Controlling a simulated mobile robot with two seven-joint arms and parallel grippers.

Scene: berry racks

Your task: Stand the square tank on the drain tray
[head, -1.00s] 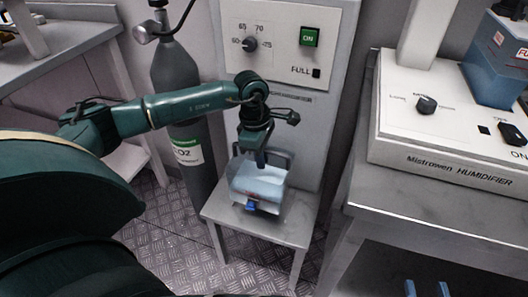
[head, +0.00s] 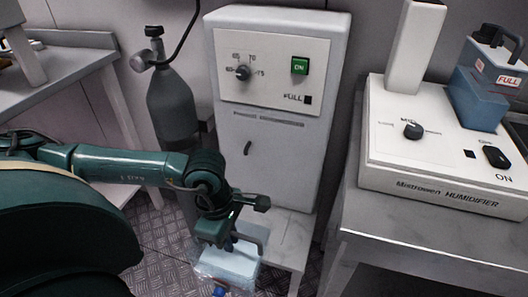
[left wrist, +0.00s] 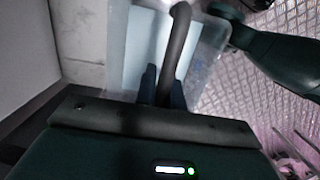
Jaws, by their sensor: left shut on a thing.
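The tank (head: 232,270) is a clear, box-shaped vessel with light blue contents, a dark handle and a blue cap low at its front. My left gripper (head: 230,242) is shut on its handle from above. In the left wrist view the dark handle (left wrist: 178,45) runs between the fingers (left wrist: 163,85), with the clear tank (left wrist: 137,40) behind it. The tank hangs over the front left of the small grey stand, and its lower edge is near the bottom of the head view. I see no drain tray. My right gripper is not in view.
A white cabinet (head: 273,165) with a dial and green ON button stands behind the stand (head: 287,238). A gas cylinder (head: 174,108) is left of it. A right-hand bench (head: 425,240) carries the humidifier (head: 440,190) and a blue tank (head: 480,92) marked FULL. Metal floor (head: 160,245) shows at left.

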